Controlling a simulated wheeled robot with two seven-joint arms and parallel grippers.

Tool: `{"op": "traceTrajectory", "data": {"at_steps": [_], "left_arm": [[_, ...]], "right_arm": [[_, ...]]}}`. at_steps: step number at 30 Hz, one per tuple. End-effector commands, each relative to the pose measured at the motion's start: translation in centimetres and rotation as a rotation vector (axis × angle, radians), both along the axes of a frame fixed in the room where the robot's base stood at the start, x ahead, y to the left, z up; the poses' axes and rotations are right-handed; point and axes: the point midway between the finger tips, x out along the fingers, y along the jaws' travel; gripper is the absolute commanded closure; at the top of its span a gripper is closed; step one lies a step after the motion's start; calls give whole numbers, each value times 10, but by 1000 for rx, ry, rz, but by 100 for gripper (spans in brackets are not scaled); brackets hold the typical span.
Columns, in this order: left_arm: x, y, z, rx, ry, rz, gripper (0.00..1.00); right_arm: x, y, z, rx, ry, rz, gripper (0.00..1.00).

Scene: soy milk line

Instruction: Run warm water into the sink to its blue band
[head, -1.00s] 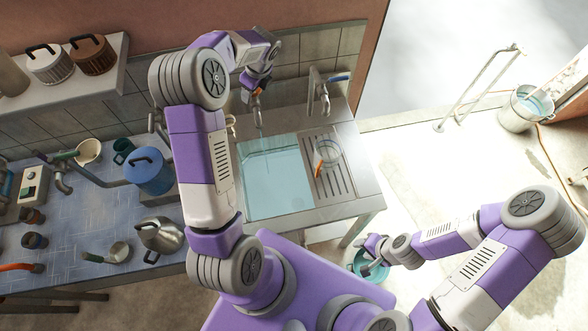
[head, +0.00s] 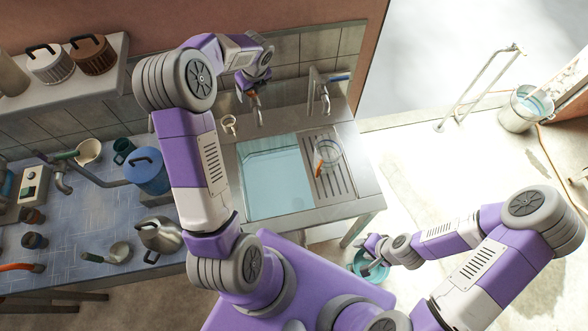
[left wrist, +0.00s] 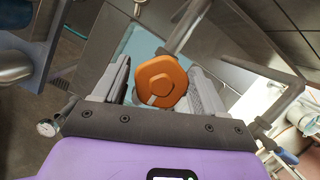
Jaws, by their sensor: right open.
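The sink (head: 240,205) sits in a metal counter and holds pale blue water (head: 272,178); I cannot make out a blue band on its wall. The tap with the orange knob (left wrist: 161,82) stands at the back of the sink. My left gripper (head: 254,97) is at this tap. In the left wrist view the orange knob lies between the two spread fingers (left wrist: 160,75), with a small gap at the left finger. A second tap (head: 321,92) with a blue lever stands to the right. My right gripper (head: 371,257) is open, low by a teal basin (head: 360,272).
A ribbed drainboard with a clear, orange-marked vessel (head: 327,154) is right of the sink. A small round dial (head: 229,123) is at its back left edge. A bucket (head: 524,108) stands far right.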

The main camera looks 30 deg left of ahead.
Motion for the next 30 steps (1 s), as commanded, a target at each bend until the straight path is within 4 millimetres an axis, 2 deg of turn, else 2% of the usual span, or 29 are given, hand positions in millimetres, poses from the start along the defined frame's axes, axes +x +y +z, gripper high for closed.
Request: {"op": "traceTrajectory", "data": {"at_steps": [1,3,13,30], "left_arm": [[0,0,0,0,0,1,20],[0,0,0,0,0,1,11],[1,0,4,0,-3,1,11],[1,-1,67,-1,-4,1,11]], "right_arm": [[0,0,0,0,0,0,57],[0,0,0,0,0,0,57],[0,0,0,0,0,0,57],[0,0,0,0,0,0,57]]}}
